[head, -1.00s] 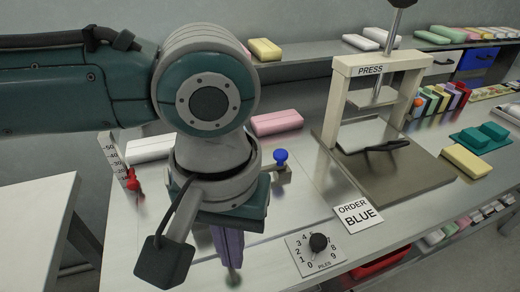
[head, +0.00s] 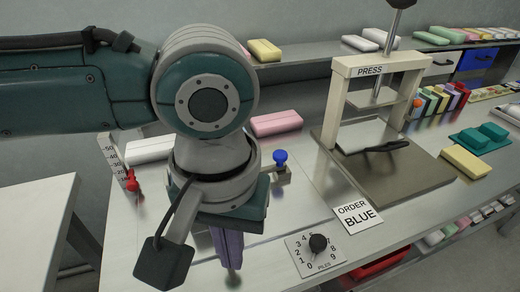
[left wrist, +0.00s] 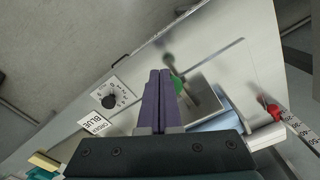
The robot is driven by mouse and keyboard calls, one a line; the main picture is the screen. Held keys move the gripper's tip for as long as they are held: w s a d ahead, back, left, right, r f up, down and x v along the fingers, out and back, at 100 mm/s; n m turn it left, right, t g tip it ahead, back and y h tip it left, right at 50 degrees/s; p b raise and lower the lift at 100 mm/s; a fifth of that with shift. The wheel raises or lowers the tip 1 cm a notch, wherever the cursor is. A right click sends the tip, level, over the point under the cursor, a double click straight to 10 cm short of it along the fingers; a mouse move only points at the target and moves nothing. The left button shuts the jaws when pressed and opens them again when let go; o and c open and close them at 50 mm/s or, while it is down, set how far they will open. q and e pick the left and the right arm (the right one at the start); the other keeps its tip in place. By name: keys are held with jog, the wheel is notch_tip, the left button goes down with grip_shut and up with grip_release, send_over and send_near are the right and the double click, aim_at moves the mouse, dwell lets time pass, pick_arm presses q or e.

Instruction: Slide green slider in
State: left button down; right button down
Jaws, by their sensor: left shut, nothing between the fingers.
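The green slider (left wrist: 177,84) shows in the left wrist view as a small round green knob, just right of my fingertips. My left gripper (left wrist: 160,74) has its two purple fingers together, with nothing between them. The fingers are beside the knob; I cannot tell whether they touch it. In the head view my left gripper (head: 232,264) points down over the front part of the table, and the wrist and fingers hide the green slider there. My right gripper is in neither view.
A blue knob (head: 281,156) stands right of my wrist and a red knob (head: 132,182) left, by a scale. A numbered dial (head: 318,243) and an ORDER BLUE card (head: 358,214) lie to the right. The press (head: 372,70) stands farther back. Pink (head: 276,124) and white blocks lie behind.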

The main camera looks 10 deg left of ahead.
pick_arm(q)
jog(key=shift+f, duration=0.15)
dwell(0.4)
jog(key=shift+f+b, duration=0.6)
jog(key=shift+f, duration=1)
jog(key=shift+w+a, duration=0.1)
jog(key=shift+w, duration=0.05)
jog(key=shift+w+a+b, duration=0.4)
jog(key=shift+w+a, duration=0.25)
jog(key=shift+w, duration=0.35)
jog(key=shift+w+a+b, duration=0.4)
jog(key=shift+w+a, duration=0.25)
jog(key=shift+w, duration=0.35)
jog(key=shift+a, duration=0.1)
jog(key=shift+w+a, duration=0.1)
